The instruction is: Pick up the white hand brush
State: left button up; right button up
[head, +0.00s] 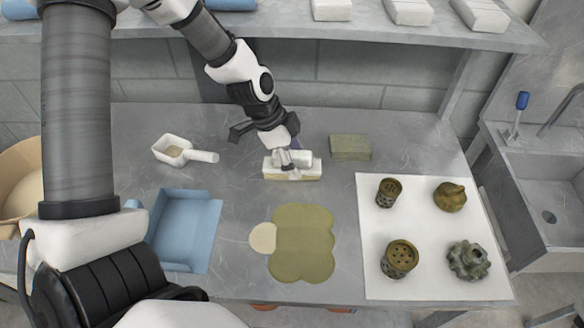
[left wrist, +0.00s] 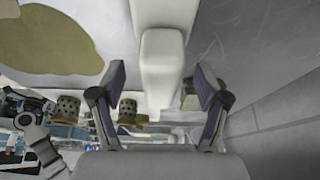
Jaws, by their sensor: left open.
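The white hand brush (head: 306,168) lies on the grey worktop with its pale bristles down and its white handle block on top. My left gripper (head: 282,148) is right over it, reaching down from behind. In the left wrist view the brush (left wrist: 162,50) runs between the two spread fingers of the left gripper (left wrist: 161,82), with a gap visible on each side. The left gripper is open and holds nothing. Part of the brush is hidden by the gripper in the head view. My right gripper is not in view.
A green sponge block (head: 350,147) lies just right of the brush. A white scoop (head: 180,152) and blue dustpan (head: 185,230) are left. An olive mat (head: 302,245) lies in front. A white sheet (head: 425,225) with greasy parts is right. A shelf (head: 280,28) overhangs behind.

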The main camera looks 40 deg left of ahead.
pick_arm(q)
jog(key=shift+x, duration=0.8)
jog(key=shift+r, duration=0.15)
jog(key=shift+c, duration=0.4)
jog(key=c, duration=1.2)
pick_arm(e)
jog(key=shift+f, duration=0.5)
